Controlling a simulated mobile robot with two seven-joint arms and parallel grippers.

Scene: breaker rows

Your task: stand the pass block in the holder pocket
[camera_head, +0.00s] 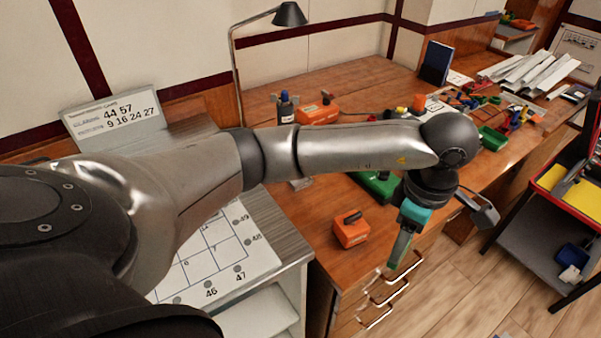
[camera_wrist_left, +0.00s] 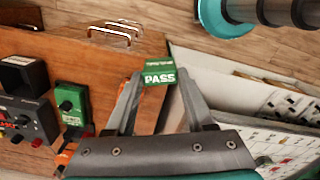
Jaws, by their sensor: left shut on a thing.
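The pass block (camera_wrist_left: 159,74) is a green block with "PASS" in white letters. In the left wrist view it sits between the two fingers of my left gripper (camera_wrist_left: 160,82), which are shut on it. In the head view my left gripper (camera_head: 397,258) points down, over the front edge of the wooden bench by the drawer handles. The block is hard to make out there. I cannot pick out the holder pocket for certain in either view.
An orange block with a black top (camera_head: 350,230) stands on the wooden bench (camera_head: 318,222) near its front edge. A green unit (camera_head: 377,186) is partly behind my arm. The numbered panel (camera_head: 215,255) lies at left. A red tray stand (camera_head: 570,190) is at right.

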